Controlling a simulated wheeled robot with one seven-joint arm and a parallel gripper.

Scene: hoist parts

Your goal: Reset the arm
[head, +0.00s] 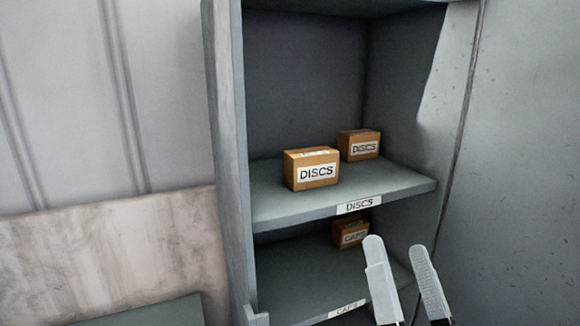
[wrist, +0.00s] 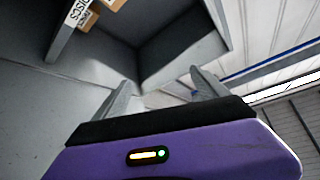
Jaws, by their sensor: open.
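My gripper (head: 398,262) is at the lower right of the head view, in front of the cabinet. Its two pale fingers point up and stand apart with nothing between them. The wrist view also shows my gripper (wrist: 160,92) open and empty, its purple housing filling the bottom of the picture. The arm behind the fingers is out of the head view.
A grey cabinet (head: 228,170) holds two DISCS boxes, one in front (head: 312,172) and one behind (head: 358,146), on its upper shelf (head: 275,212). A CAPS box (head: 347,236) stands on the lower shelf (head: 290,290), close to my fingers in the picture.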

